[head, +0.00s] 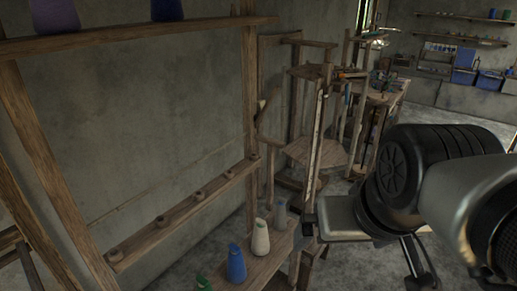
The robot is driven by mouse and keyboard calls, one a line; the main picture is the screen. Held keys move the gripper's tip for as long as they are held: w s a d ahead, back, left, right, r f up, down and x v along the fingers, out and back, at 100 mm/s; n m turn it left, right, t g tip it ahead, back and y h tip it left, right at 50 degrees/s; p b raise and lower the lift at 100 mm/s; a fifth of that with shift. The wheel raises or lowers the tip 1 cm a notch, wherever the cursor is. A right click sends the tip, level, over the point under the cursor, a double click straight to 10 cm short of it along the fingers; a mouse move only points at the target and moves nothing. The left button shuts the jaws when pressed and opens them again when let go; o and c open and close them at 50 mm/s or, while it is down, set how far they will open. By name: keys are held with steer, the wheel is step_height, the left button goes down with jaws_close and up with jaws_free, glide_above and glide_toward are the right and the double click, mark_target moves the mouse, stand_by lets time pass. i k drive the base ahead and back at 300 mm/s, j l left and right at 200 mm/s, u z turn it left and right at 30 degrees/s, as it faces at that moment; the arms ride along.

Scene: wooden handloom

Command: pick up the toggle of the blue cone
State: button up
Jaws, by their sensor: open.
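A blue cone (236,264) stands upright on a low wooden bench (262,268) at the bottom centre of the head view. Its top looks slanted, and a separate toggle is too small to make out.
A white cone (260,238) and a grey-blue cone (280,214) stand behind the blue one; a green cone (203,283) is in front, cut off by the frame. A wooden rail with pegs (185,212) runs left. The loom frame (318,140) stands behind.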

mark_target(236, 249)
steer(key=z, duration=0.7)
steer(key=k+j+u, duration=0.15)
steer(key=k+u, duration=0.2)
steer(key=u, duration=0.15)
steer(key=k+j+u, duration=0.25)
steer(key=u, duration=0.2)
steer(key=k, duration=0.7)
steer(key=u, duration=0.15)
steer(key=i+l+u, duration=0.15)
steer(key=u, duration=0.2)
steer(key=i+l+u, duration=0.1)
steer(key=u, duration=0.25)
steer(key=i+l+u, duration=0.1)
steer(key=l+u, duration=0.2)
steer(key=i+l+u, duration=0.1)
steer(key=l, duration=0.25)
steer(key=i+l+u, duration=0.15)
steer(key=l, duration=0.25)
steer(key=l+u, duration=0.1)
steer(key=l, duration=0.3)
steer(key=i+l, duration=0.1)
steer(key=l, duration=0.55)
steer(key=i+l, duration=0.15)
steer(key=l, duration=0.2)
